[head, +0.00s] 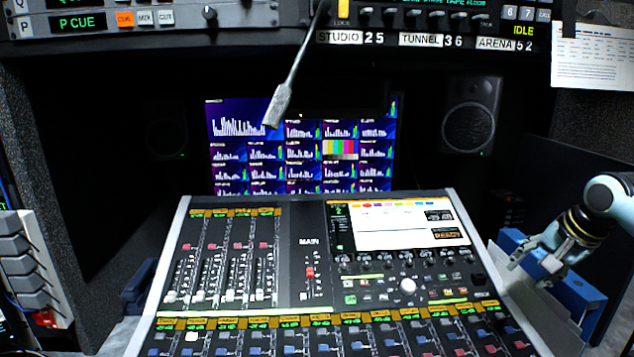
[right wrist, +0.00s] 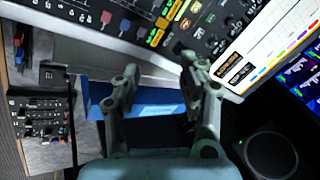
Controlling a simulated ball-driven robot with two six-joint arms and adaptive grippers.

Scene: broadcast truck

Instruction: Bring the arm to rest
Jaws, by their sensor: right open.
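My right gripper (head: 528,266) comes in from the right edge of the head view, beside the right side of the mixing console (head: 300,238). Its fingers are apart with nothing between them. It hangs over a blue box-like object (head: 578,294) to the right of the console. In the right wrist view, the open fingers (right wrist: 160,74) spread above the same blue object (right wrist: 154,108), with the console edge beyond them. My left gripper does not show.
A gooseneck microphone (head: 279,103) hangs in front of the monitor wall (head: 300,150). A speaker (head: 470,115) stands at the back right. Rack panels (head: 430,20) cross the top. A grey stacked unit (head: 28,262) stands at the left.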

